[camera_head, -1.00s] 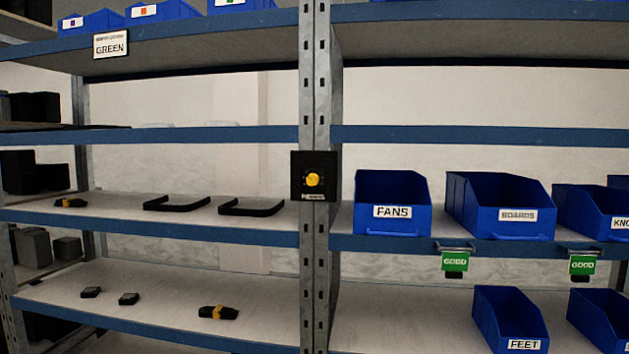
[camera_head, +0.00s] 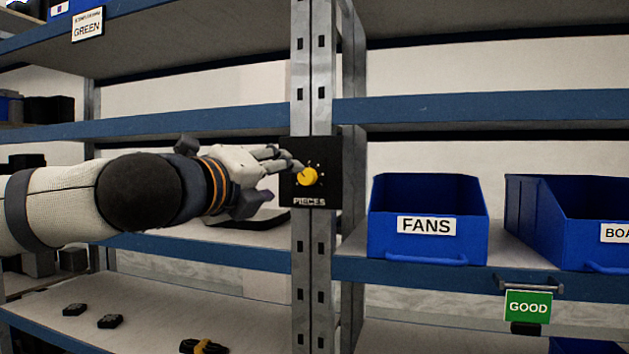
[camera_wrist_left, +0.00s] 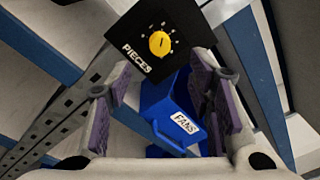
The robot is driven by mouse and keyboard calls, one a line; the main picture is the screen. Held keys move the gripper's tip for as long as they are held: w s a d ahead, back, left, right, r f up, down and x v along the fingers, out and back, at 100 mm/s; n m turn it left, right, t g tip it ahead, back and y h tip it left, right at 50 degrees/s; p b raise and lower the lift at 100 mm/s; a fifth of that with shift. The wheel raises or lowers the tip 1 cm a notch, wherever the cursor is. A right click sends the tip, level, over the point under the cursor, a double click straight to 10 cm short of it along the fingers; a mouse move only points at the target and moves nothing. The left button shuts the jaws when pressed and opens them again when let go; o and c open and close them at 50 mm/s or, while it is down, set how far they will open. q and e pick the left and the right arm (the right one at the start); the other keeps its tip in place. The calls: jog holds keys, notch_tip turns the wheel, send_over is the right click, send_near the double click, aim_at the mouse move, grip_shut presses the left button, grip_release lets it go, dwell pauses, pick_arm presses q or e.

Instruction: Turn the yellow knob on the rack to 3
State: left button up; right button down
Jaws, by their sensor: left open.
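The yellow knob (camera_head: 308,176) sits on a black square panel (camera_head: 326,152) marked PIECES, fixed to the rack's upright post. Small white marks ring the knob; I cannot read the numbers or tell its setting. The knob also shows at the top middle of the left wrist view (camera_wrist_left: 160,43). My left gripper (camera_head: 280,168) reaches in from the left, with its fingertips close to the knob and overlapping the panel's left side in the head view. In the left wrist view its fingers (camera_wrist_left: 158,103) are spread with nothing between them. Whether they touch the knob is unclear. My right gripper is not in view.
A blue FANS bin (camera_head: 428,220) stands on the shelf right of the post (camera_head: 311,270), with another blue bin (camera_head: 575,220) beyond it. A green GOOD tag (camera_head: 528,306) hangs below. A dark handle-shaped part (camera_head: 250,221) lies behind my left arm.

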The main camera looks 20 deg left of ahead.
aim_at(304, 176)
pick_arm(q)
jog(key=w, duration=0.3)
jog(key=w+d, duration=0.1)
jog(key=w, duration=0.2)
jog(key=w+p, duration=0.1)
jog(key=w, duration=0.2)
jog(key=shift+w+d, duration=0.15)
jog(key=shift+w, duration=0.2)
jog(key=shift+c, duration=0.2)
grip_shut()
